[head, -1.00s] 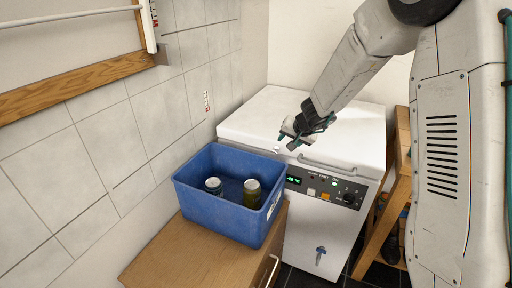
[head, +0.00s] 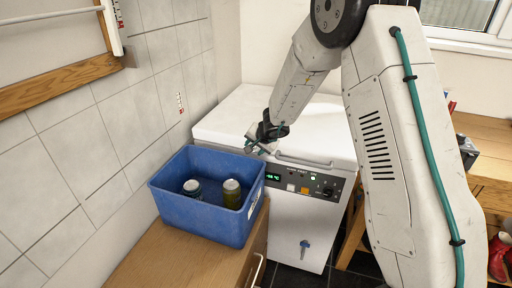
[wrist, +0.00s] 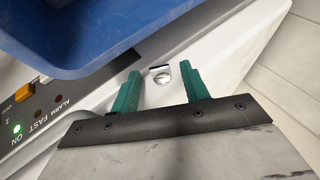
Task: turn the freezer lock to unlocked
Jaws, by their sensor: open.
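The white chest freezer (head: 232,118) stands against the back wall with its lid shut. My gripper (wrist: 161,84) is open and empty, with one teal finger on each side of the lock in the picture. I cannot tell whether they touch it. In the head view my gripper (head: 258,146) is at the freezer's front left, and the lock is not clear there.
The freezer's control panel (head: 274,187) and lid handle (head: 303,162) are to the right. A tiled wall (head: 70,158) is at the left.

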